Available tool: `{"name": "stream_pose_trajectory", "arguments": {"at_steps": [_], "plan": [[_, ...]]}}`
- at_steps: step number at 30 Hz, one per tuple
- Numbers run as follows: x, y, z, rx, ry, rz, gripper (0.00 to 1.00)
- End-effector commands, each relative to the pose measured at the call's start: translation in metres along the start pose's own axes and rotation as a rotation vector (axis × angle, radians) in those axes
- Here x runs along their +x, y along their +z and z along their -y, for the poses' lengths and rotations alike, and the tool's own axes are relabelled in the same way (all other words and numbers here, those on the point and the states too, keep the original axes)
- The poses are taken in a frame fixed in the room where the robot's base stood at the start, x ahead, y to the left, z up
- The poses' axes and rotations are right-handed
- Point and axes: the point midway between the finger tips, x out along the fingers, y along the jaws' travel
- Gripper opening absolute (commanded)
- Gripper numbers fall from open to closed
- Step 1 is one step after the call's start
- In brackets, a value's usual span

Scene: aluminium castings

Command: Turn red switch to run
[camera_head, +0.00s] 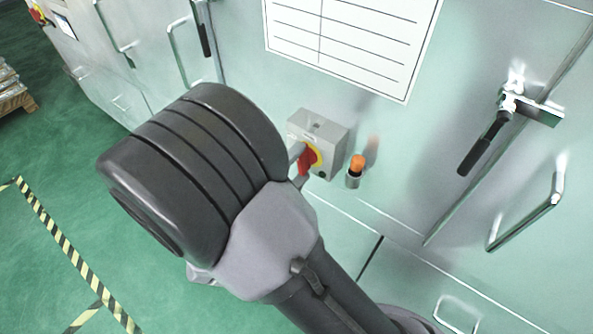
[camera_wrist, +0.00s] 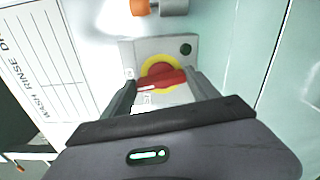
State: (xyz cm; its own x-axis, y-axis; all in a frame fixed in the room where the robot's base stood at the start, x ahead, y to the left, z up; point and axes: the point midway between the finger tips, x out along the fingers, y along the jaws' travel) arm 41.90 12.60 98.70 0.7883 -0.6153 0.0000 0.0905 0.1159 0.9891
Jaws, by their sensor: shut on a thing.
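The red switch (camera_head: 306,160) sits on a yellow disc on a grey box (camera_head: 333,133) fixed to the machine front. In the wrist view the red switch (camera_wrist: 162,79) lies across its yellow disc (camera_wrist: 152,67), slightly tilted, with a pale mark at its left end. My gripper (camera_wrist: 160,88) is at the switch, one finger at each end of the handle, shut on it. In the head view my arm hides the gripper and part of the switch. The lettering on the box is partly covered and I cannot read the switch position.
An orange-capped part (camera_head: 356,165) sticks out just right of the box. A white chart (camera_head: 350,40) is above it. A black-handled latch (camera_head: 484,146) and a bar handle (camera_head: 528,222) are farther right.

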Motion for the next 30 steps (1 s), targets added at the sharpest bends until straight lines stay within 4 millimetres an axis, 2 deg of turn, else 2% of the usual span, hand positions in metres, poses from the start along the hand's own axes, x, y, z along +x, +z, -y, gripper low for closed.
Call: {"name": "stream_pose_trajectory", "arguments": {"at_steps": [10,27,28,30], "plan": [[-0.0001,0.0005,0.0021,0.134,-0.001,0.000,0.29],[-0.0001,0.0006,0.0010,0.163,-0.001,0.000,0.29],[-0.0001,0.0006,0.0010,0.163,-0.001,0.001,0.71],[-0.0001,0.0005,0.0010,0.163,-0.001,0.000,0.85]]}}
